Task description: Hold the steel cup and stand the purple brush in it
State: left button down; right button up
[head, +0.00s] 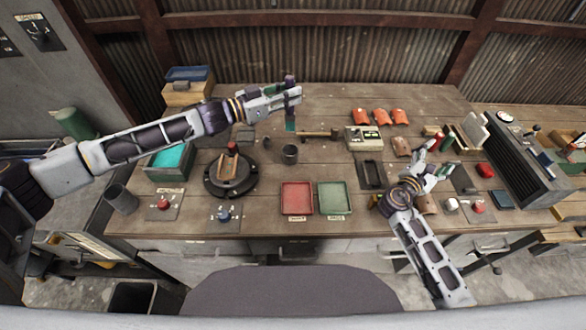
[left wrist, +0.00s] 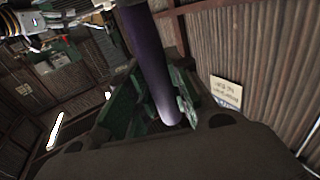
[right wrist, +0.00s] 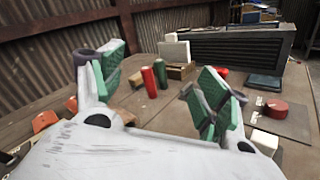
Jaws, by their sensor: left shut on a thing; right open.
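My left gripper (head: 290,100) is shut on the purple brush (head: 290,80), above the back middle of the workbench. In the left wrist view the purple brush (left wrist: 152,65) runs as a smooth shaft between the green finger pads; its bristles cannot be made out. A small dark grey cup (head: 290,154), which looks like the steel cup, stands upright on the bench below and apart from the left gripper. My right gripper (head: 436,168) is open and empty over the right part of the bench. The right wrist view shows its spread green-padded fingers (right wrist: 160,88).
A round dark fixture (head: 230,187) stands left of the cup. Red (head: 297,198) and green (head: 334,198) trays lie in front. A larger grey container (head: 122,199) stands at the left. Red (right wrist: 150,80) and green cylinders stand beyond my right fingers. A dark finned box (head: 512,160) bounds the right.

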aim_at(290, 152)
jog(key=w+a+f+n+y, duration=0.1)
jog(key=a+n+y, duration=0.1)
jog(key=a, duration=0.5)
jog(key=w+a+f+n+t+y, duration=0.1)
jog(key=a+n+y, duration=0.2)
jog(key=a, duration=0.4)
jog(key=w+a+f+n+y, duration=0.1)
jog(key=a+f+n+y, duration=0.1)
jog(key=a, duration=0.5)
jog(key=shift+w+a+f+n+t, duration=0.1)
jog(key=shift+w+a+n+t, duration=0.15)
jog(key=shift+a+n+t, duration=0.25)
jog(key=a+n+y, duration=0.1)
jog(key=a, duration=0.2)
jog(key=a+n+y, duration=0.2)
jog(key=a, duration=0.2)
jog(key=s+a+n+y, duration=0.1)
jog(key=a, duration=0.3)
jog(key=shift+a+f, duration=0.25)
jog(key=a+n+y, duration=0.1)
jog(key=a, duration=0.2)
jog(key=s+a+n+y, duration=0.1)
jog(key=a, duration=0.2)
jog(key=s+a+n+y, duration=0.1)
jog(key=a+n, duration=0.1)
jog(key=a, duration=0.2)
jog(key=shift+s+r+g+y, duration=0.1)
jog(key=shift+s+g+y, duration=0.1)
jog(key=shift+g+y, duration=0.15)
jog(key=shift+w, duration=0.1)
